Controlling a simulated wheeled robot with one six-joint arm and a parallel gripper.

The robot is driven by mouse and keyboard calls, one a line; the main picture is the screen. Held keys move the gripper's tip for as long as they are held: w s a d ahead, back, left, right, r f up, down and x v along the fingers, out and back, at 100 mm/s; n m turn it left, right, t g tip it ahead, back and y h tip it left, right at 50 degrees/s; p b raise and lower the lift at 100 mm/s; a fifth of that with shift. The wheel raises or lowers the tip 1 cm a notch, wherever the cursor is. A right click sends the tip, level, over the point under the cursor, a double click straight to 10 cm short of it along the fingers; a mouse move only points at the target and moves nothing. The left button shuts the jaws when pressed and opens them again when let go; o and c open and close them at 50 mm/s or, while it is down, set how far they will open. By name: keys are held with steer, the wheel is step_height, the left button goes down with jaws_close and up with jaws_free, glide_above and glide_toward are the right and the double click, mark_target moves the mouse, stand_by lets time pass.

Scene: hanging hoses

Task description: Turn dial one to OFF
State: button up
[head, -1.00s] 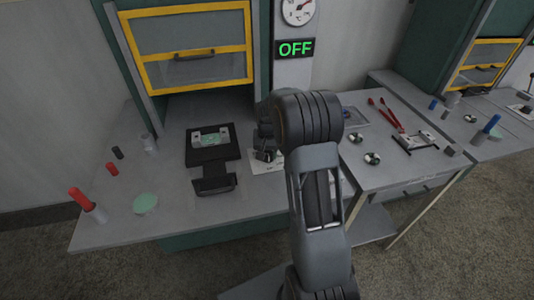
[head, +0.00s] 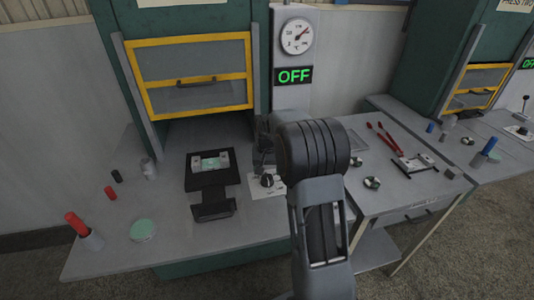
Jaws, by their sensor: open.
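A black dial knob (head: 267,181) sits on a white plate on the left bench, right of the black press fixture. Its pointer and markings are too small to read. My gripper (head: 263,157) is open and partly hidden behind my arm. It appears just behind and above the knob, apart from it.
A black fixture (head: 211,206) with a small green-topped part stands left of the knob. A yellow-framed guard (head: 189,75) is raised above it. Red pliers (head: 384,138) and round metal parts lie on the right bench. The bench's front left holds a green disc (head: 143,230) and red-handled tool (head: 76,225).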

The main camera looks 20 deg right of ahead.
mark_target(267, 176)
step_height(267, 176, up, 10)
steer(key=shift+f, duration=0.25)
steer(key=shift+w, duration=0.1)
stand_by(0.5)
